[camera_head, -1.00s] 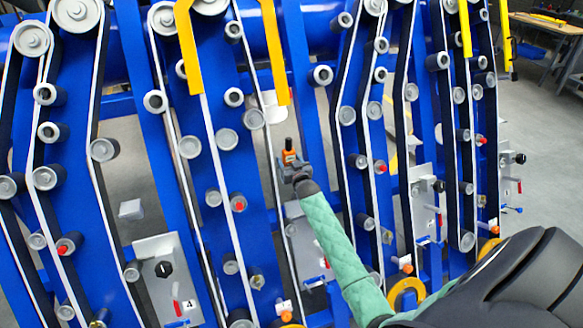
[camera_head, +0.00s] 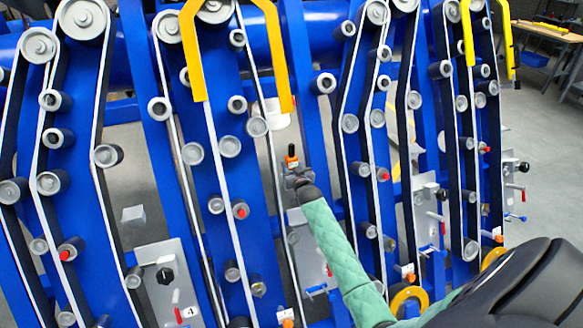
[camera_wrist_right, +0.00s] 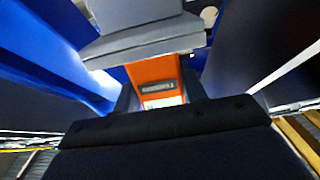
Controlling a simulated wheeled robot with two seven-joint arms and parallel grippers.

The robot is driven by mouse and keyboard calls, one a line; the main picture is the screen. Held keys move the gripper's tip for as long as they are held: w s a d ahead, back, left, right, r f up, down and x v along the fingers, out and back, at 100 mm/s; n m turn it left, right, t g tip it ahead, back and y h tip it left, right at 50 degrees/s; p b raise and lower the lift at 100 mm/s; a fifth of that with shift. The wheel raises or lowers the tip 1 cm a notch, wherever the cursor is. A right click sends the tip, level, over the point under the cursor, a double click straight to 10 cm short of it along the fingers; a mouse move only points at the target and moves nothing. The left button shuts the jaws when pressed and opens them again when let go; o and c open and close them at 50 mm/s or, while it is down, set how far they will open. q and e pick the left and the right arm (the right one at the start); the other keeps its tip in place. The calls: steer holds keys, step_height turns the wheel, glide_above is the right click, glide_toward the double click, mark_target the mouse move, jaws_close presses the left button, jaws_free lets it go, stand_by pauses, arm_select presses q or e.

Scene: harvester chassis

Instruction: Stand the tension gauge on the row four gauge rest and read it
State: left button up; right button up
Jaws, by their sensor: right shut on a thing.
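My right gripper (camera_head: 297,180) is shut on the tension gauge (camera_head: 291,158), an orange body with a dark top, held roughly upright among the blue frames. In the right wrist view the gauge (camera_wrist_right: 158,82) shows a small display strip and sits between the dark jaws. A grey stepped ledge (camera_wrist_right: 145,40) lies just beyond it there; I cannot tell whether they touch. A plate marked 4 (camera_head: 165,275) stands at lower left, with a small pale block (camera_head: 133,215) above it. I cannot tell which piece is the row four gauge rest. My left gripper is not in view.
Blue uprights with rollers and belts stand close on both sides of my right arm. Yellow guards (camera_head: 193,60) hang above.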

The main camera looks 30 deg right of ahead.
mark_target(292, 157)
steer(key=shift+r+p, duration=1.6)
steer(key=shift+r, duration=1.2)
steer(key=shift+a+f, duration=0.1)
